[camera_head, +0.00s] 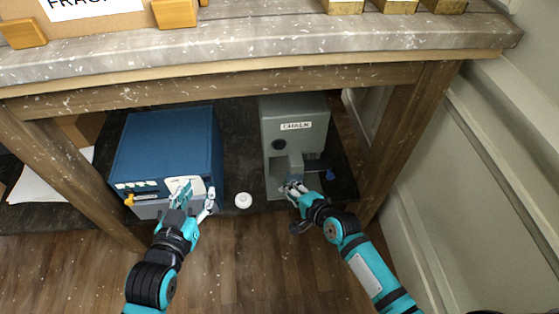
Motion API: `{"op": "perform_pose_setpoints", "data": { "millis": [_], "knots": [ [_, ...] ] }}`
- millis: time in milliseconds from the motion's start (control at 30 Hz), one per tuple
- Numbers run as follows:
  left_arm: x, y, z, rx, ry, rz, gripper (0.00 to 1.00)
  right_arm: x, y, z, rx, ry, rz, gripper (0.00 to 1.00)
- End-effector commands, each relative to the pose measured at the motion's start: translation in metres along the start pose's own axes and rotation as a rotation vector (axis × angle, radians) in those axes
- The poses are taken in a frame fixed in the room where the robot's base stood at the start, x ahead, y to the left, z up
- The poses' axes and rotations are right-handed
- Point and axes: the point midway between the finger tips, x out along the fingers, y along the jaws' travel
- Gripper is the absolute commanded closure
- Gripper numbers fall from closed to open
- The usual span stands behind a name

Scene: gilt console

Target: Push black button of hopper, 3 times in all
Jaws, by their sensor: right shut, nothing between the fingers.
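The grey hopper (294,108), labelled CHALK, stands on the dark shelf under the table. Its round black button (279,144) is on the left of the front face, below the label, and nothing touches it. My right gripper (290,186) is shut and empty, low in front of the hopper's recess and below the button. It hides part of the recess. My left gripper (197,188) is open and empty in front of the blue box's lower front panel, left of the hopper.
The blue box (165,143) stands left of the hopper, with an orange tap or knob (129,200) at its front. A small white round thing (243,200) lies between them. The table top (250,42) overhangs the shelf. A wooden leg (407,135) stands to the right.

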Motion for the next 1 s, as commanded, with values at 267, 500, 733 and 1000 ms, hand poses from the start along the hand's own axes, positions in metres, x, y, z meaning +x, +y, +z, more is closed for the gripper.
{"op": "perform_pose_setpoints", "data": {
  "millis": [267,500,733,1000],
  "knots": [
    [-0.024,0.001,-0.042,-0.001,0.122,0.001,0.60,0.004,-0.034,0.014,0.128,-0.059,-0.095,1.00],
    [-0.025,0.001,-0.045,-0.001,0.126,0.001,0.60,0.003,-0.036,0.015,0.134,-0.061,-0.097,1.00],
    [-0.025,0.001,-0.048,-0.001,0.149,0.003,0.60,0.005,-0.037,0.013,0.132,-0.060,-0.097,1.00],
    [-0.028,0.006,-0.080,-0.003,0.339,0.014,0.60,0.016,-0.041,0.007,0.131,-0.059,-0.098,1.00]
  ]
}}
